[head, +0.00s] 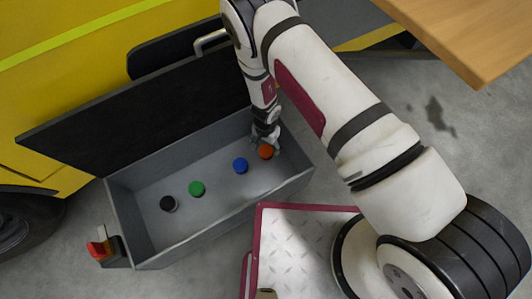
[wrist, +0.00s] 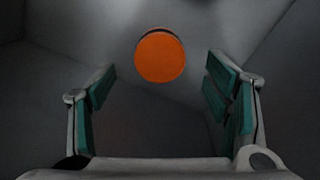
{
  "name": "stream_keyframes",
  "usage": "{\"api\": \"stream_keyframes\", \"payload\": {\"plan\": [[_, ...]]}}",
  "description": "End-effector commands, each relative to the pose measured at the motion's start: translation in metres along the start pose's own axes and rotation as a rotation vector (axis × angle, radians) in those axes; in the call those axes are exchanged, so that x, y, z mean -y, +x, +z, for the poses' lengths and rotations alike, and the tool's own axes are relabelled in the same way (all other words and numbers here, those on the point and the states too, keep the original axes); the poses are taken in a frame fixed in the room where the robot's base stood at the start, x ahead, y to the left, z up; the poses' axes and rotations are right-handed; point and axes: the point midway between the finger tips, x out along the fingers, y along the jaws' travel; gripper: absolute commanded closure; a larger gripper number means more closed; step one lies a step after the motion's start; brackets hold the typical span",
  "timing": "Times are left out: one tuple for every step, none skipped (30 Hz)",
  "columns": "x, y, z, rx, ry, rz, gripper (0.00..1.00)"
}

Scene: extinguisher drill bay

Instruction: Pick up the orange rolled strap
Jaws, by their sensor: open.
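The orange rolled strap (head: 265,152) stands in the right end of the open grey box (head: 237,213). In the wrist view the strap (wrist: 160,57) shows as an orange disc, ahead of my gripper and centred between its fingers. My gripper (head: 266,138) is down inside the box, close to the strap in the head view. Its two teal-padded fingers (wrist: 161,98) are wide apart with nothing between them. I cannot tell the exact gap between the fingertips and the strap.
In the box, a blue roll (head: 240,165), a green roll (head: 196,188) and a black roll (head: 168,203) stand in a row left of the strap. The dark lid (head: 130,112) is raised behind. A wooden tabletop (head: 480,35) is at upper right, a yellow vehicle (head: 85,75) at left.

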Motion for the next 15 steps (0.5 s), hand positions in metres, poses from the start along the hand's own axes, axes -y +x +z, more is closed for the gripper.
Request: {"api": "stream_keyframes", "payload": {"plan": [[0.0, 0.004, 0.0, 0.0, 0.0, 0.0, 0.29], [0.0, 0.007, 0.0, 0.0, 0.0, 0.001, 0.29], [0.0, 0.012, 0.0, 0.0, 0.0, 0.001, 0.29], [-0.001, 0.017, 0.0, 0.0, 0.0, 0.002, 0.29], [-0.001, 0.021, 0.0, 0.0, -0.001, 0.003, 0.29], [-0.001, 0.027, -0.001, -0.001, -0.001, 0.003, 0.29], [0.0, 0.031, -0.001, -0.001, 0.0, 0.002, 0.29], [0.0, 0.035, -0.001, -0.001, -0.001, 0.002, 0.29], [0.0, 0.041, -0.001, 0.0, -0.002, 0.002, 0.29], [-0.001, 0.044, -0.001, 0.0, -0.001, 0.002, 0.29], [-0.001, 0.047, -0.001, 0.001, 0.0, 0.002, 0.29], [-0.001, 0.049, -0.001, 0.001, 0.0, 0.001, 0.29], [0.0, 0.051, -0.001, 0.001, 0.0, 0.001, 0.29], [0.0, 0.052, -0.001, 0.0, 0.0, 0.001, 0.29], [0.0, 0.052, -0.001, 0.0, 0.0, 0.0, 0.29]]}}
